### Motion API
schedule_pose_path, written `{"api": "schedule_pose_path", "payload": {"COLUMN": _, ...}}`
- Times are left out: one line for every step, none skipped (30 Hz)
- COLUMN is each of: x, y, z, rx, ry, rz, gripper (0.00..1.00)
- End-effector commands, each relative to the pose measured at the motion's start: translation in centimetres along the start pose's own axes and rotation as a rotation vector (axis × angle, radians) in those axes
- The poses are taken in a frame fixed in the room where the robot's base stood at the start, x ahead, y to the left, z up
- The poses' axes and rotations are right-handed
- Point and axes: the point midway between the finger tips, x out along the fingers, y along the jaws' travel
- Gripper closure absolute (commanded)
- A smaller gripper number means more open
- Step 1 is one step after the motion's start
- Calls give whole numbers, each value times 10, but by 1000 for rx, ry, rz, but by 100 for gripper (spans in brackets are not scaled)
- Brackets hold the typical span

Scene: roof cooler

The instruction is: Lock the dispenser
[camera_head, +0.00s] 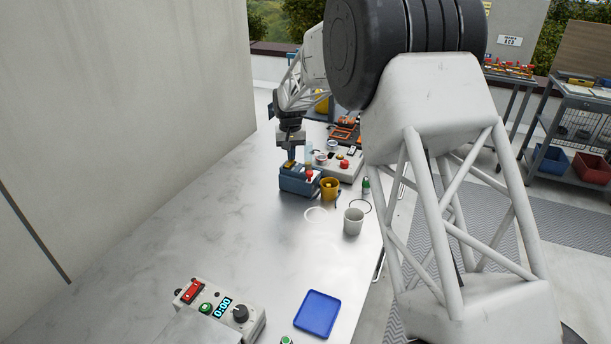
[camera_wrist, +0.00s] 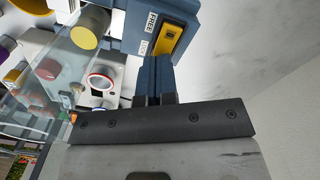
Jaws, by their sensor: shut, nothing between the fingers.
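The dispenser (camera_head: 299,181) is a blue box on the metal table, with a red part on its right side and a yellow piece on top, in the head view. In the wrist view its blue body (camera_wrist: 135,35) fills the top middle. In the head view my gripper (camera_head: 291,155) is just above the dispenser.
A yellow cup (camera_head: 329,188) and a grey cup (camera_head: 353,222) stand right of the dispenser. A grey control box (camera_head: 350,170) is behind them. A timer box (camera_head: 220,309) and a blue tray (camera_head: 317,313) are at the front. A wall rises at the left. The table's middle is clear.

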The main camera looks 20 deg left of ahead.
Motion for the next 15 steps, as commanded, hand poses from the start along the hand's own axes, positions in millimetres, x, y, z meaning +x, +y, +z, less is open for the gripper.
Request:
{"api": "schedule_pose_path", "payload": {"x": 1, "y": 0, "z": 0, "rx": 0, "ry": 0, "rz": 0, "gripper": 100}}
{"api": "schedule_pose_path", "payload": {"x": 1, "y": 0, "z": 0, "rx": 0, "ry": 0, "rz": 0, "gripper": 100}}
{"api": "schedule_pose_path", "payload": {"x": 1, "y": 0, "z": 0, "rx": 0, "ry": 0, "rz": 0, "gripper": 100}}
{"api": "schedule_pose_path", "payload": {"x": 2, "y": 0, "z": 0, "rx": 0, "ry": 0, "rz": 0, "gripper": 100}}
{"api": "schedule_pose_path", "payload": {"x": 2, "y": 0, "z": 0, "rx": 0, "ry": 0, "rz": 0, "gripper": 100}}
{"api": "schedule_pose_path", "payload": {"x": 2, "y": 0, "z": 0, "rx": 0, "ry": 0, "rz": 0, "gripper": 100}}
{"api": "schedule_pose_path", "payload": {"x": 3, "y": 0, "z": 0, "rx": 0, "ry": 0, "rz": 0, "gripper": 100}}
{"api": "schedule_pose_path", "payload": {"x": 3, "y": 0, "z": 0, "rx": 0, "ry": 0, "rz": 0, "gripper": 100}}
{"api": "schedule_pose_path", "payload": {"x": 3, "y": 0, "z": 0, "rx": 0, "ry": 0, "rz": 0, "gripper": 100}}
{"api": "schedule_pose_path", "payload": {"x": 4, "y": 0, "z": 0, "rx": 0, "ry": 0, "rz": 0, "gripper": 100}}
{"api": "schedule_pose_path", "payload": {"x": 4, "y": 0, "z": 0, "rx": 0, "ry": 0, "rz": 0, "gripper": 100}}
{"api": "schedule_pose_path", "payload": {"x": 4, "y": 0, "z": 0, "rx": 0, "ry": 0, "rz": 0, "gripper": 100}}
{"api": "schedule_pose_path", "payload": {"x": 5, "y": 0, "z": 0, "rx": 0, "ry": -1, "rz": 0, "gripper": 100}}
{"api": "schedule_pose_path", "payload": {"x": 5, "y": 0, "z": 0, "rx": 0, "ry": -1, "rz": 0, "gripper": 100}}
{"api": "schedule_pose_path", "payload": {"x": 6, "y": 0, "z": 0, "rx": 0, "ry": -1, "rz": 0, "gripper": 100}}
